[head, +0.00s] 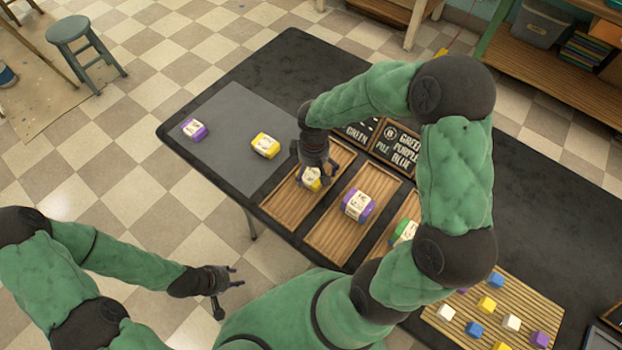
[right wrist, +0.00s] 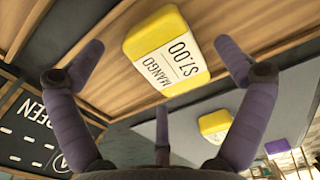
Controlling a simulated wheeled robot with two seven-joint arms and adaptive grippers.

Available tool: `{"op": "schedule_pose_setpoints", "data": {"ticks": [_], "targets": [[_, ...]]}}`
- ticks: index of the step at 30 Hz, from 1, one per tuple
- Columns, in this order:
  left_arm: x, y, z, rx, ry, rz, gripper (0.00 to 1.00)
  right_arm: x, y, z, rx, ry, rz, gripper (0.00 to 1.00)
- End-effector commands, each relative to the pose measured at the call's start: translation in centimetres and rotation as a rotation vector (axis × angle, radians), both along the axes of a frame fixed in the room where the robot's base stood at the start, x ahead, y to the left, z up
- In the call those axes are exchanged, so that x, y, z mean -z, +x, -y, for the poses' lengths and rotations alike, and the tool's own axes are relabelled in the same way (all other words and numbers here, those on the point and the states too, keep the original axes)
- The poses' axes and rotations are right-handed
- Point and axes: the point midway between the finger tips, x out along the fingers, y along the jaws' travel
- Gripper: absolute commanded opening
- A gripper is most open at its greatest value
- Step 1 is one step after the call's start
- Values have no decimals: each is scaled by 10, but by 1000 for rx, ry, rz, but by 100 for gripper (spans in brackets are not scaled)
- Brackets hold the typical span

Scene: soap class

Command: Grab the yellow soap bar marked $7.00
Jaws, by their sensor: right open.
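The yellow soap bar (right wrist: 165,52) has a white label reading "$7.00 MANGO" in the right wrist view. It lies on a slatted wooden tray (head: 296,203), and in the head view the soap (head: 311,180) is partly hidden under my right gripper. My right gripper (head: 318,172) is over that tray. In the right wrist view its fingers (right wrist: 162,70) are spread open on either side of the soap, with nothing held. My left gripper (head: 230,278) is away from the table, over the floor at lower left, with its fingers apart and empty.
A second yellow soap (head: 265,146) and a purple soap (head: 194,130) sit on a grey mat (head: 233,125). A purple soap (head: 357,205) and a green soap (head: 404,232) occupy neighbouring trays. Chalkboard signs (head: 396,146) stand behind the trays. Small colored blocks (head: 487,304) lie at lower right.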

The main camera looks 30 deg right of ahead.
Motion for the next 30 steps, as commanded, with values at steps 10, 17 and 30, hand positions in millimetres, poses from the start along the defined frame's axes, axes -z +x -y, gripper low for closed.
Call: {"op": "schedule_pose_setpoints", "data": {"ticks": [10,17,30], "targets": [[1,0,0,0,0,0,40,2,0,0,1,-1,1,72],[1,0,0,0,0,0,40,2,0,0,1,-1,1,39],[-8,0,0,0,0,0,40,-11,1,0,1,0,2,39]]}}
